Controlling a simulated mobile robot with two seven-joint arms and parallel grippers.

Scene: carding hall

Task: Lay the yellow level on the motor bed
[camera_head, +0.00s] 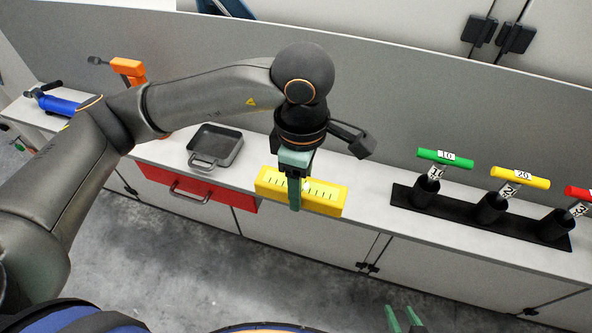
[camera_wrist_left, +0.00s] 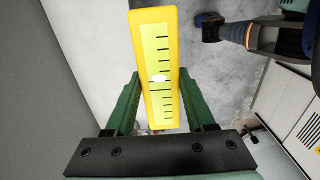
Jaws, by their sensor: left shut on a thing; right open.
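The yellow level (camera_head: 330,199) is a bar with black graduation marks. It is over the front edge of the bench in the head view, and its height above the top is hard to judge. My left gripper (camera_head: 294,207) is shut on it; the wrist view shows the level (camera_wrist_left: 157,50) between the two green fingers (camera_wrist_left: 158,76), with floor and a pale surface beyond. My right gripper (camera_head: 403,318) shows only its green fingertips at the bottom edge, apart and empty. I cannot identify a motor bed for certain in these views.
A dark shallow pan (camera_head: 215,143) lies on the bench left of the level. A black rack (camera_head: 475,218) with numbered green, yellow and red T-handles stands to the right. An orange-handled tool (camera_head: 127,68) and a blue cylinder (camera_head: 58,105) are far left. Bare bench top (camera_head: 370,205) separates level and rack.

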